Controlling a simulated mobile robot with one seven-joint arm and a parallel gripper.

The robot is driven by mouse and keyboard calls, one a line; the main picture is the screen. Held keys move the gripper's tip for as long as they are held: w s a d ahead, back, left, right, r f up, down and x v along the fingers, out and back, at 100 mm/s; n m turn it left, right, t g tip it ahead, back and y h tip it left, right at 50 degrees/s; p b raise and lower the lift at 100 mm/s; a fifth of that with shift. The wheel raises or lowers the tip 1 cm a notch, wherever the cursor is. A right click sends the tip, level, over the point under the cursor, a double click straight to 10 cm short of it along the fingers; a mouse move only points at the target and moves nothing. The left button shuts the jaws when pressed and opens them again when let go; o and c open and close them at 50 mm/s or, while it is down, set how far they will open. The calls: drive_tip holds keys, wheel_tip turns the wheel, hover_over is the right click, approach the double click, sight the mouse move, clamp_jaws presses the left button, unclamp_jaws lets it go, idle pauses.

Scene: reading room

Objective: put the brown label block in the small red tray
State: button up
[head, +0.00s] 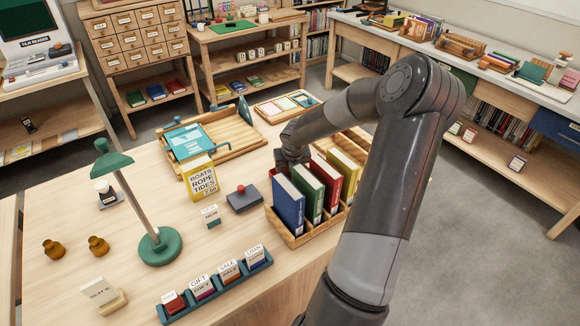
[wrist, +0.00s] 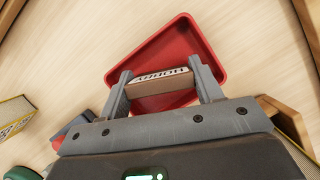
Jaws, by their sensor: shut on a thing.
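In the wrist view my gripper (wrist: 159,77) is shut on the brown label block (wrist: 162,88), which has a white top face with dark lettering. The block spans the gap between the two grey fingers. The small red tray (wrist: 152,52) lies on the pale table beyond the block, and the block overlaps its near part in the picture. I cannot tell how high the block is above the tray floor. In the head view the wrist end of my arm is low behind the book rack; the block and tray cannot be made out there.
A wooden rack of books (head: 297,238) stands close to my arm. A dark box with a red button (head: 244,201), a yellow book box (head: 201,181) and a wooden tray with a blue-green board (head: 232,142) are nearby. A green lamp (head: 160,245) stands at left. The table's front left is partly clear.

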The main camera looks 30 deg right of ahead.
drive_tip(key=shift+f, duration=0.1)
drive_tip(key=o, duration=0.7)
drive_tip(key=shift+v, duration=6.15)
